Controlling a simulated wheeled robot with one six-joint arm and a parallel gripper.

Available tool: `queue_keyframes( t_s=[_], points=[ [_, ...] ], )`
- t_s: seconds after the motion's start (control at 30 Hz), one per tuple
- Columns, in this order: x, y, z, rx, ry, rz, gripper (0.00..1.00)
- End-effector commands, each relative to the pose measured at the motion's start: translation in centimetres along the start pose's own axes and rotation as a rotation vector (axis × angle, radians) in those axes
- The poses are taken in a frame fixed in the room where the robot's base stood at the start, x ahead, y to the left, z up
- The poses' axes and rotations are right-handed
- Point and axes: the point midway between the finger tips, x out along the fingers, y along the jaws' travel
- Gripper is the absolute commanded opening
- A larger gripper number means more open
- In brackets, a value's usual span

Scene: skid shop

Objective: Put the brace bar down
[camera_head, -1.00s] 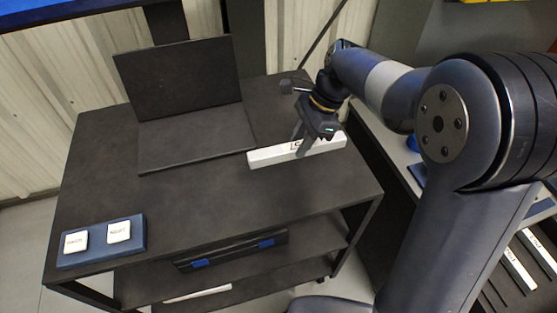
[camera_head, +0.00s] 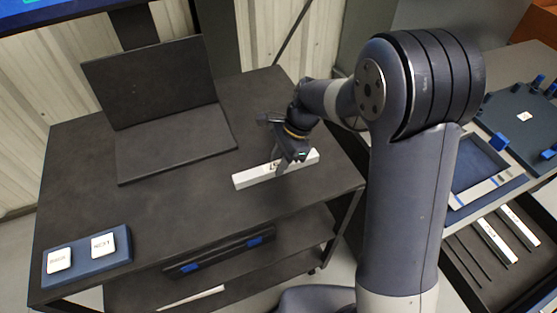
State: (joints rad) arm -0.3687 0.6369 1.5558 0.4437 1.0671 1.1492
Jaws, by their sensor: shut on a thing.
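The brace bar (camera_head: 252,177) is a long white bar with dark lettering near its middle. It is at the right part of the dark table top (camera_head: 190,205), to the right of a dark laptop-shaped stand. My gripper (camera_head: 282,168) is shut on the bar near its middle, coming from above. Whether the bar touches the table top or hangs just over it I cannot tell. The gripper hides part of the bar's middle.
The dark stand (camera_head: 175,150) fills the back left of the table. A blue tray with two white buttons (camera_head: 87,254) sits at the front left. At right are a bench with a blue frame (camera_head: 480,172) and a drawer with white bars (camera_head: 496,240). The table's front middle is clear.

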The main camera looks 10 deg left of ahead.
Motion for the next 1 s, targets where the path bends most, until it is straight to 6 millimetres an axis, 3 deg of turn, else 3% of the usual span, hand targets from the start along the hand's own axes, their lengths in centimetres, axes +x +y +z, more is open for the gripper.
queue_keyframes(
  t_s=[0.17, 0.2, 0.47, 0.8, 1.0],
  points=[
    [0.2, 0.0, -0.1, 0.0, 0.0, 0.0, 0.01],
    [0.3, 0.0, -0.1, 0.0, 0.0, 0.0, 0.28],
    [0.2, 0.0, -0.1, 0.0, 0.0, 0.0, 0.49],
    [-0.5, -0.1, 0.0, 0.0, 0.0, -0.001, 0.49],
    [-4.0, -0.1, 0.0, 0.001, 0.001, -0.007, 0.49]
  ],
)
